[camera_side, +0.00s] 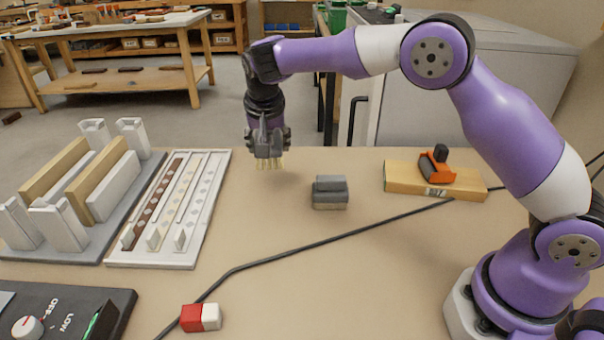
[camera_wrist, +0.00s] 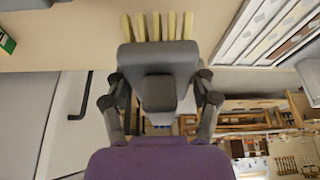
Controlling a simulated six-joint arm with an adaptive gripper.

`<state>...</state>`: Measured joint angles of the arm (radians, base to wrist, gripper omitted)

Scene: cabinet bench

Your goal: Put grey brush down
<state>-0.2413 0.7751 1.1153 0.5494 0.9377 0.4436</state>
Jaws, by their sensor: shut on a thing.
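The grey brush (camera_wrist: 158,57) is in my gripper (camera_wrist: 159,95), its pale yellow bristles pointing away from the wrist. In the side view the brush (camera_side: 268,162) hangs bristles down below my gripper (camera_side: 267,146), near the bench's back edge. The jaws are shut on its grey body from both sides. The bristle tips look close to the bench top (camera_side: 290,235); I cannot tell whether they touch it. The fingers hide part of the brush's body in the side view.
A grey block (camera_side: 330,192) lies right of the brush. A white slotted tray (camera_side: 205,215) and a grey rack (camera_side: 90,250) with upright boards stand left. An orange tool (camera_side: 436,167) sits on a wooden block at right. A black cable crosses the bench. A red-white block (camera_side: 201,317) lies in front.

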